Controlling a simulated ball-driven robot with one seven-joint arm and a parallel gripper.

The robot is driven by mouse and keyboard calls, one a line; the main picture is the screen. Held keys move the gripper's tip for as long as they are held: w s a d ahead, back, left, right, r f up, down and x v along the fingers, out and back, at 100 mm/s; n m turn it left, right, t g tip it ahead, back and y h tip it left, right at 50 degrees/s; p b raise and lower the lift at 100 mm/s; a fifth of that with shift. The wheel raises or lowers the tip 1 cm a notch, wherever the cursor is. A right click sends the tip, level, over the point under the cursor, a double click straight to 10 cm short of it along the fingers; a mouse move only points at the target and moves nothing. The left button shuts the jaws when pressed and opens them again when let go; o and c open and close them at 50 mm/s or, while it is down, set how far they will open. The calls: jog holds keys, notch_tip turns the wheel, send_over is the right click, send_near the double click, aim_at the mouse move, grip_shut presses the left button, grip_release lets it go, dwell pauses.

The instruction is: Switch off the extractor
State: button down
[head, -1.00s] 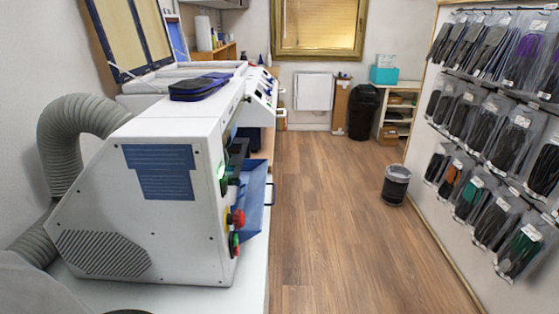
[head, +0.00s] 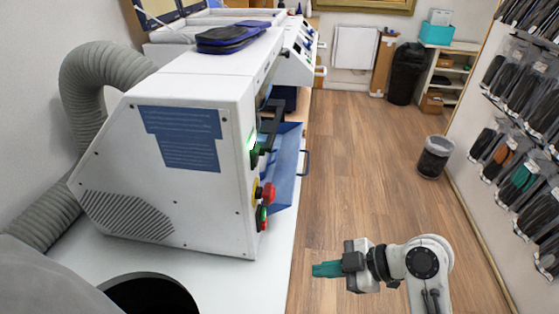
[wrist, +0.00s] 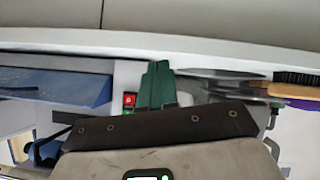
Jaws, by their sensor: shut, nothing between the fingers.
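The white extractor machine (head: 170,165) stands on the white counter at left, with a grey ribbed hose behind it. Its front edge carries a red knob (head: 266,193) on a yellow base, a small red and green switch (head: 262,218) below it, and a lit green spot (head: 253,141) higher up. My gripper (head: 327,269) is right of the counter, lower than the controls and apart from them. Its teal fingers are together and empty. In the wrist view the fingers (wrist: 156,84) point up beside a small red switch (wrist: 129,100); its lower part is partly hidden.
A blue tray (head: 286,170) with a handle juts from the machine's front. A round dark opening (head: 150,295) is in the near counter. A bin (head: 434,157) stands on the floor at right, by the wall of hanging packs. The wooden floor between is clear.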

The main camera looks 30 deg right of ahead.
aim_at(258, 155)
jog(key=w+d+r+n+t+y, duration=0.1)
jog(key=d+r+n+t+y, duration=0.1)
jog(key=r+n, duration=0.6)
jog(key=w+d+r+n+t+y, duration=0.2)
jog(key=d+r+n+y, duration=0.2)
jog(key=r, duration=1)
jog(key=n+y, duration=0.1)
jog(key=n, duration=0.2)
jog(key=shift+w+r+n, duration=0.15)
jog(key=shift+w+n, duration=0.1)
jog(key=shift+n, duration=0.15)
jog(key=shift+a, duration=0.1)
jog(key=p+x, duration=0.2)
jog(key=x, duration=0.2)
jog(key=p+x, duration=0.2)
jog(key=x, duration=0.2)
jog(key=p+x, duration=0.2)
jog(key=x, duration=0.3)
jog(key=shift+s+r, duration=0.1)
jog(key=shift+r, duration=0.25)
jog(key=shift+w+a+f, duration=0.1)
jog(key=shift+w+a, duration=0.2)
jog(key=shift+a, duration=0.1)
